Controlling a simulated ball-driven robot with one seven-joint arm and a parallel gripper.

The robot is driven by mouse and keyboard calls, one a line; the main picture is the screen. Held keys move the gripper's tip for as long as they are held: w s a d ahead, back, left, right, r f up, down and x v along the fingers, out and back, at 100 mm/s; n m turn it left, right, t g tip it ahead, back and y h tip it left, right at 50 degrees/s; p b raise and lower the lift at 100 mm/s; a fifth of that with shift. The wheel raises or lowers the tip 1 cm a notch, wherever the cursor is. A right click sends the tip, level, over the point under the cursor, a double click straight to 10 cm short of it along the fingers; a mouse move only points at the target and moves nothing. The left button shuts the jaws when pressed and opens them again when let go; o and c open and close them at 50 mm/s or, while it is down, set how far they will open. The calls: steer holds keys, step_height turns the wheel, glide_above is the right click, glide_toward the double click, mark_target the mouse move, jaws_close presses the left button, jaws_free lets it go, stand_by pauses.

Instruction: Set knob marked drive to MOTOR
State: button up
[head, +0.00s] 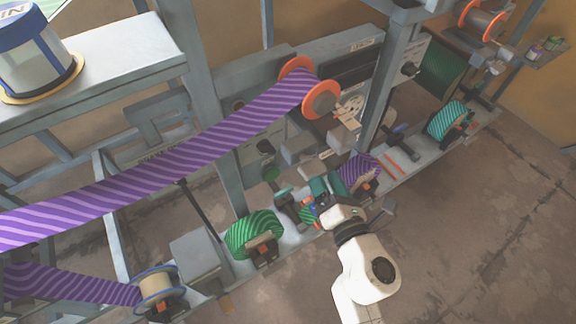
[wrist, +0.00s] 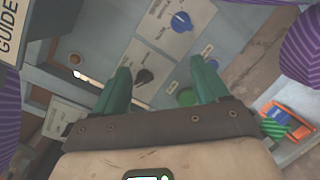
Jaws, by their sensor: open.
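Nothing is seen held. In the head view my gripper (head: 322,189) reaches low among the press parts.
A purple striped web (head: 190,155) runs over an orange-flanged roller (head: 318,98). A green striped roll (head: 255,233) and a teal striped roll (head: 446,119) stand along the press. In the wrist view a GUIDE sign (wrist: 10,28) is at upper left. Open floor (head: 470,230) lies at right.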

mark_target(269, 154)
steer(key=s+a+f+n+g+y, duration=0.1)
steer(key=a+f+n+g+y, duration=0.2)
steer(key=a+n, duration=0.35)
steer(key=w+a+t+b, duration=0.1)
steer(key=w+a+b, duration=0.1)
steer(key=w+a, duration=0.3)
steer(key=w+m, duration=0.1)
steer(key=w, duration=0.2)
steer(key=shift+a+r+y, duration=0.2)
steer(key=shift+a+y, duration=0.1)
steer(key=shift+a, duration=0.1)
steer(key=shift+w, duration=0.1)
steer(key=shift+c, duration=0.2)
steer(key=c, duration=1)
